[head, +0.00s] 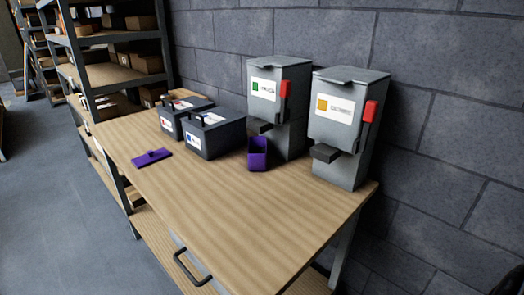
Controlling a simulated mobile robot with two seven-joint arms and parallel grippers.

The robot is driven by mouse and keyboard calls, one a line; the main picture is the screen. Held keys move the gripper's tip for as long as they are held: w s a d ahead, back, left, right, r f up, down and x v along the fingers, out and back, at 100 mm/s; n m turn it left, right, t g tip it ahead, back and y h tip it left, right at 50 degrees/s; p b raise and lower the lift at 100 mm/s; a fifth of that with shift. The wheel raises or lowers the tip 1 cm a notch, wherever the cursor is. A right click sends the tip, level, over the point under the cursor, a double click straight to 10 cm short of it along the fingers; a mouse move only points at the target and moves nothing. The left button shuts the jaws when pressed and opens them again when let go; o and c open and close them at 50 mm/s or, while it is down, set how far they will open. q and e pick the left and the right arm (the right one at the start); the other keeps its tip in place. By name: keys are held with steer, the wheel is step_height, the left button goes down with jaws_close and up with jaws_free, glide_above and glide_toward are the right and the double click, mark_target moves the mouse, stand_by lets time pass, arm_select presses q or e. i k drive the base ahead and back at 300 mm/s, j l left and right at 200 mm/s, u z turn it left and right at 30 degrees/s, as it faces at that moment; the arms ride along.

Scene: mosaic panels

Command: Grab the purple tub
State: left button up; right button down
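A purple tub (258,153), open at the top, stands upright on the wooden table in front of the left grey dispenser, close under its spout. A flat purple piece with a raised handle (152,158), which looks like a lid, lies on the table near its left edge. Neither of my grippers shows in the head view.
Two grey dispensers with red levers, one with a green label (275,105) and one with an orange label (341,130), stand along the wall. Two dark lidded boxes (215,137) (184,117) stand left of the tub. The table's front (245,220) is clear. A shelf rack (115,75) stands behind.

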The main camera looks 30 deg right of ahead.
mark_target(257, 152)
steer(key=l+z, duration=0.1)
steer(key=z, duration=0.9)
